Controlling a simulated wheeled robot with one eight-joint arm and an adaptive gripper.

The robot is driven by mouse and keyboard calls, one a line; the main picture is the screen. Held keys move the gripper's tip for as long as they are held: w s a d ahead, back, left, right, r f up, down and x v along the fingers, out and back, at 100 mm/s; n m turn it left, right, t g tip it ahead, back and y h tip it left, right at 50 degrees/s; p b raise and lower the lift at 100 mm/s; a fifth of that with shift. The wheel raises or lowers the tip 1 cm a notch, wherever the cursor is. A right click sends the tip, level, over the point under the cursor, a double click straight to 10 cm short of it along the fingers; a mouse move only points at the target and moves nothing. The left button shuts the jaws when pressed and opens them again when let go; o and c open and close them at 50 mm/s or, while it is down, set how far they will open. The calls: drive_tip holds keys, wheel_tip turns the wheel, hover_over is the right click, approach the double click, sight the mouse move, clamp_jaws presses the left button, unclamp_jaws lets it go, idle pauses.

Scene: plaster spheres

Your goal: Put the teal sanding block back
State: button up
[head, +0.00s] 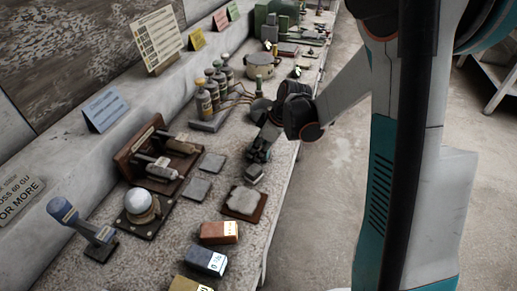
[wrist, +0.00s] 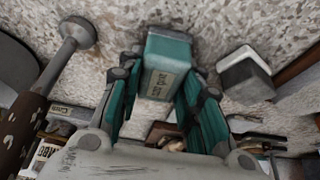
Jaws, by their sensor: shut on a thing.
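The teal sanding block (wrist: 167,62) shows in the wrist view, with a pale label on its face. My gripper (wrist: 160,82) has its teal fingers on both sides of the block and is shut on it. In the head view my gripper (head: 260,151) is low over the right side of the bench. The teal block cannot be made out clearly there. I cannot tell whether the block touches the bench. An orange block (head: 219,232), a blue block (head: 206,261) and a yellow block (head: 188,284) lie in a row near the front edge.
A small grey block with a pale top (head: 254,173) is close to my gripper; it also shows in the wrist view (wrist: 246,75). A plaster piece on a brown board (head: 243,202), grey tiles (head: 211,162), a white sphere on a stand (head: 138,200) and several bottles (head: 205,100) are nearby.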

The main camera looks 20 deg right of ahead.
drive_tip(key=shift+f, duration=0.2)
drive_tip(key=o, duration=1.1)
drive_tip(key=shift+o, duration=0.2)
drive_tip(key=shift+r, duration=0.15)
drive_tip(key=p+v, duration=0.4)
drive_tip(key=v, duration=0.8)
